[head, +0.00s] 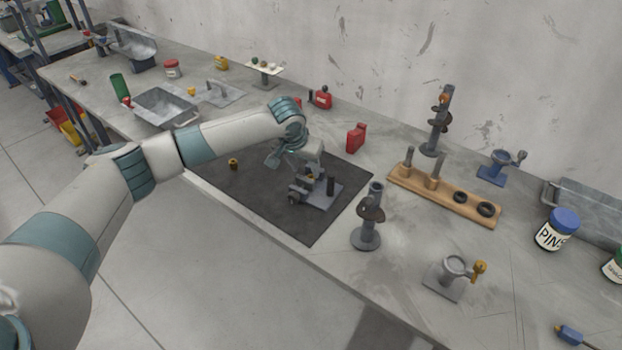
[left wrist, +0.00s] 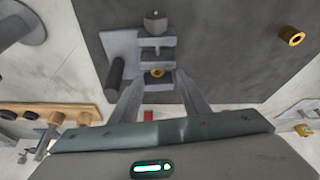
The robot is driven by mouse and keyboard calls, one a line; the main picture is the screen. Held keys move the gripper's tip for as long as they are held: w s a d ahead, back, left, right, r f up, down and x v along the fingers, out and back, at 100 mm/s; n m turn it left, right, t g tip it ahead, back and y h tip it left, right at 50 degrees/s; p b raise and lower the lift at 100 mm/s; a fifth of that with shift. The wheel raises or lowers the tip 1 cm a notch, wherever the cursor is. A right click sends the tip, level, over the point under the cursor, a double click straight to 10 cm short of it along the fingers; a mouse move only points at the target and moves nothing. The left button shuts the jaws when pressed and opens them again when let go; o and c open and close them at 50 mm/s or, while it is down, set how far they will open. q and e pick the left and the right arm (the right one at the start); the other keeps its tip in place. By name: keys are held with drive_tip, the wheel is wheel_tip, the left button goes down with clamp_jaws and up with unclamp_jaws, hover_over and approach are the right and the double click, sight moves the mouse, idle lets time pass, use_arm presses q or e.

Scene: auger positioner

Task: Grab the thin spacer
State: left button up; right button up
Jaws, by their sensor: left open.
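Two dark rings lie on the wooden rack (head: 440,195), a nearer-left ring (head: 460,197) and a right ring (head: 486,209). I cannot tell for certain which part is the thin spacer. My left gripper (head: 296,170) is open over the grey fixture (head: 322,197) on the dark mat. In the left wrist view its spread fingers (left wrist: 160,80) point at the fixture (left wrist: 118,45), with a small brass ring (left wrist: 157,73) between the fingertips. Contact cannot be told. Another brass ring (left wrist: 292,37) lies apart on the mat. My right gripper is not in view.
The dark mat (head: 240,195) is mostly clear. A post stand (head: 368,232) stands at its right corner and a red can (head: 356,138) behind it. A metal tray (head: 165,106) is to the left. A PINS jar (head: 556,232) stands far right.

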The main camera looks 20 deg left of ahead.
use_arm(q)
drive_tip(key=shift+d+p+x, duration=0.25)
drive_tip(key=shift+p+x, duration=0.7)
drive_tip(key=shift+x, duration=1.15)
drive_tip(key=shift+s+f, duration=0.2)
drive_tip(key=shift+f, duration=0.35)
drive_tip(key=c, duration=0.8)
drive_tip(key=shift+w+a+f, duration=0.1)
drive_tip(key=shift+w, duration=0.05)
clamp_jaws()
